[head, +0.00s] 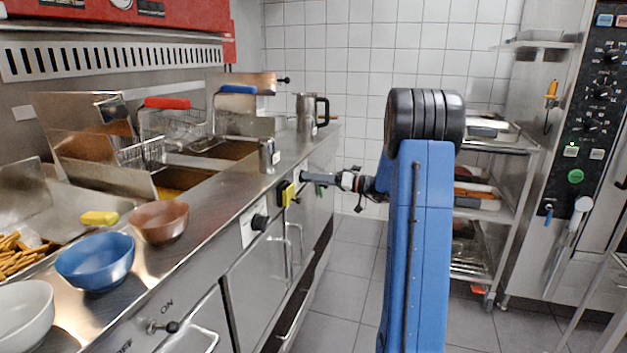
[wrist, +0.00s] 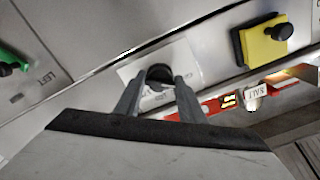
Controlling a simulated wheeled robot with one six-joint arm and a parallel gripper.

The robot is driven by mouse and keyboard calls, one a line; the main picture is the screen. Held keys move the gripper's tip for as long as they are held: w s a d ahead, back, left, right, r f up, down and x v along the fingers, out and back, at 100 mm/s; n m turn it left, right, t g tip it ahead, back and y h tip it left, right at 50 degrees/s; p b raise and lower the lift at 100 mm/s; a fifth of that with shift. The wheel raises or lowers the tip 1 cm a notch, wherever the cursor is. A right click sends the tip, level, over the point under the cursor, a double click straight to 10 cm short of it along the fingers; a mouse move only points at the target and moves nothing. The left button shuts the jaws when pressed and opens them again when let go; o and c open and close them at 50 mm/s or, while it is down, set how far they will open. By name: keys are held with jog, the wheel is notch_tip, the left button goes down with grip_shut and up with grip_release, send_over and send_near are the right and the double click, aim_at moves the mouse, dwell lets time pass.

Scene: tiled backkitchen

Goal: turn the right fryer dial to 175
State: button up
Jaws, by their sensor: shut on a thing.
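My gripper (head: 305,178) reaches the steel front panel from the right in the head view. In the wrist view its two fingers (wrist: 159,88) are closed on either side of a black dial (wrist: 160,73) on a white plate. Fingers hide much of this dial and the plate's markings, so I cannot read its setting. In the head view, the held dial is hidden at my gripper's tip. Another black dial (head: 260,222) on a white plate sits nearer on the same panel, apart from my gripper.
A yellow square with a black knob (head: 288,193) sits between the two dials, close to my gripper; the wrist view shows it too (wrist: 264,43). A green control (wrist: 12,60) is on the other side, beside a "LEFT" label. Bowls (head: 95,261) stand on the counter. The floor aisle is clear.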

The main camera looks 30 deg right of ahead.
jog(key=m, duration=2.3)
jog(key=shift+d, duration=0.1)
dwell(0.4)
jog(key=o, duration=1)
jog(key=shift+s, duration=0.1)
jog(key=v, duration=1.7)
jog(key=shift+s+r, duration=0.1)
jog(key=shift+s, duration=0.05)
